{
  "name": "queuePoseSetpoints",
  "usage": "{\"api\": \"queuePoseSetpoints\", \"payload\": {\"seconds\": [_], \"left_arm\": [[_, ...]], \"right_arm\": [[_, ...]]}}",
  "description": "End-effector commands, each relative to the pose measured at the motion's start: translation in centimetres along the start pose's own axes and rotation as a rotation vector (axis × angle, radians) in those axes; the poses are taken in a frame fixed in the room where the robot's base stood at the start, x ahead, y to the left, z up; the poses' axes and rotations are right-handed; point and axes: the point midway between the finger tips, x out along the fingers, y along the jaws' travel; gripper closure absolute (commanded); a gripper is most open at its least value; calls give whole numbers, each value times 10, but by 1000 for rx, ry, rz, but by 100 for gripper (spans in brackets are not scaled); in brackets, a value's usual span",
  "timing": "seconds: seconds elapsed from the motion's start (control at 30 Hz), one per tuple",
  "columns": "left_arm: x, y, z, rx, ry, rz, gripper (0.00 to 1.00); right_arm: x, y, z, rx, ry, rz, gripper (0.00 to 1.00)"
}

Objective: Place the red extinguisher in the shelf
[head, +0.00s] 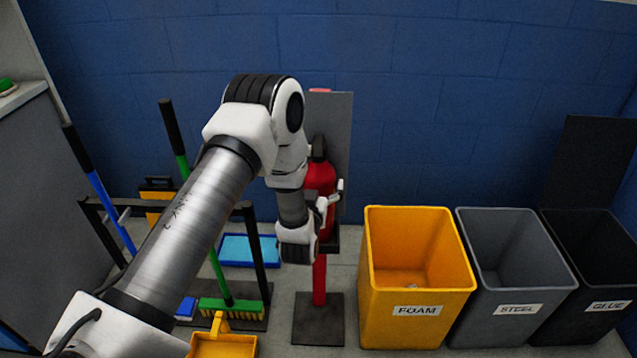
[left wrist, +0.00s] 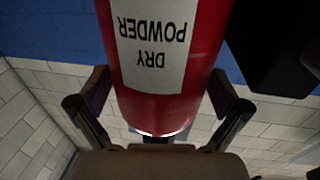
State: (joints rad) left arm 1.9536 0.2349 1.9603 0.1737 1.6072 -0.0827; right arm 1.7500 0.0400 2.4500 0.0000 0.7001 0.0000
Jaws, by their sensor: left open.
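The red extinguisher (head: 321,178) stands upright at a grey back panel on a floor stand, partly hidden by my left arm in the head view. Its red body with an upside-down "DRY POWDER" label also fills the middle of the left wrist view (left wrist: 190,95). My left gripper (head: 329,205) is at the extinguisher's side. Its fingers are open, one on each side of the body in the left wrist view. A small dark shelf (head: 332,240) on the stand shows below the extinguisher. I cannot tell whether the extinguisher rests on it. My right gripper is out of view.
The stand has a red post (head: 319,280) and a dark base plate (head: 318,320). A yellow FOAM bin (head: 416,327), a grey STEEL bin (head: 515,325) and a black GLUE bin (head: 600,322) stand to the right. Brooms and a rack (head: 252,245) stand left. A blue wall is behind.

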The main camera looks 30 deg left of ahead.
Motion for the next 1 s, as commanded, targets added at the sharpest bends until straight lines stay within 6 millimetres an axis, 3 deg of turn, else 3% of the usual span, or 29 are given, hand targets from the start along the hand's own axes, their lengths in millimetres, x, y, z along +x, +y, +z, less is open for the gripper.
{"api": "queuePoseSetpoints", "payload": {"seconds": [0.17, 0.5, 0.73, 0.77, 0.87, 0.97, 1.0], "left_arm": [[-8, 0, -2, 1, -2, 1, 0], [-90, 1, -1, 3, -4, 3, 0], [-121, 1, 4, 3, -27, 6, 0], [-124, 2, 12, 5, -60, 10, 0], [-145, 6, 64, 24, -297, 48, 0], [-203, 11, 141, 78, -691, 119, 0], [-236, 10, 167, 106, -859, 149, 0]], "right_arm": [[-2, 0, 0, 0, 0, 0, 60], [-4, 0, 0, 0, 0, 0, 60], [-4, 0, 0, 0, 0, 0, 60], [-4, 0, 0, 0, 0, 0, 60], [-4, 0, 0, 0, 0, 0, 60], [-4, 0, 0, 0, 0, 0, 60], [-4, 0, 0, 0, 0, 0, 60]]}}
